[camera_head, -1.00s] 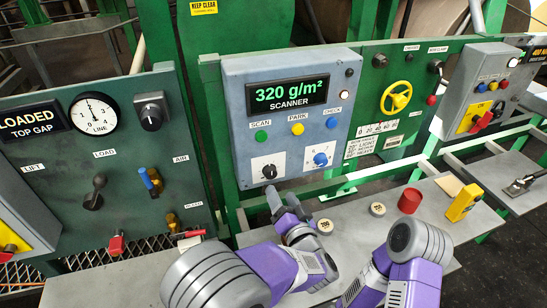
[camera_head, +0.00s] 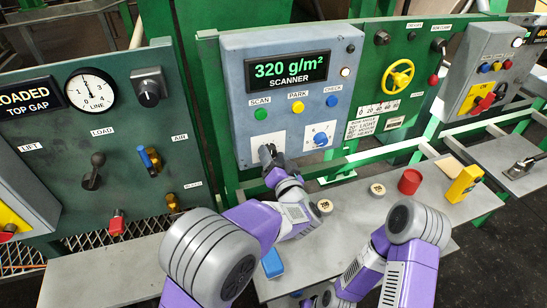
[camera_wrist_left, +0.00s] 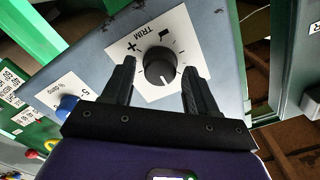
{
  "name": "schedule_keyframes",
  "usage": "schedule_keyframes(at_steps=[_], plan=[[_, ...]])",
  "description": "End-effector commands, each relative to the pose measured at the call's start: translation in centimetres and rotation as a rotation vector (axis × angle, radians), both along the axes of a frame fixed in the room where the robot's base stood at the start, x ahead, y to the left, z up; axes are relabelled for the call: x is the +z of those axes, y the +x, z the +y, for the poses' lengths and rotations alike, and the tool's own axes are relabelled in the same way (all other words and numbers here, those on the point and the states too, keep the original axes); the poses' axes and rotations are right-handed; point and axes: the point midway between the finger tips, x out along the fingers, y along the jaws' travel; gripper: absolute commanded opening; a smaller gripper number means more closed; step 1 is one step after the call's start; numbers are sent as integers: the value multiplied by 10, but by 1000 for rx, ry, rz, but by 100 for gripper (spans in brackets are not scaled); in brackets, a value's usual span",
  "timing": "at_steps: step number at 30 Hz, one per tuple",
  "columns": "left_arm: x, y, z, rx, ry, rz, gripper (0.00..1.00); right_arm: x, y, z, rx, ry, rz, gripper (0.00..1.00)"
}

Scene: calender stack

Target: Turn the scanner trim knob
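The scanner trim knob (camera_wrist_left: 159,67) is round and black with a white pointer line. It sits on a white plate marked TRIM with a plus sign, on the grey scanner panel (camera_head: 232,85). My left gripper (camera_wrist_left: 159,84) is open, with one finger on each side of the knob. Gaps show between knob and fingers in the left wrist view. In the head view the left gripper (camera_head: 269,160) is at the lower-left white plate and largely hides the knob. My right arm is folded at the lower right; its gripper is out of view.
A blue knob (camera_head: 320,139) on its own white plate is right of the trim knob. Green, yellow and blue buttons sit above. The grey shelf below holds a red cup (camera_head: 409,181), a yellow block (camera_head: 464,184), small round pieces and a blue object (camera_head: 273,263).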

Motion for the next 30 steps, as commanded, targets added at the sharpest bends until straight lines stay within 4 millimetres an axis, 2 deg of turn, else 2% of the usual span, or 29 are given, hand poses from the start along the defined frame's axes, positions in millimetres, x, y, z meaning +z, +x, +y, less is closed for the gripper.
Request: schedule_keyframes(at_steps=[1,9,20,30], plan=[[0,0,0,0,0,0,50,0,0,0,0,0,0,0],[0,0,0,0,0,0,9,0,0,0,0,0,0,0],[0,0,0,0,-61,-20,9,-1,0,0,0,0,0,0],[-1,-1,0,0,-304,-97,9,-6,0,0,0,0,0,0]])
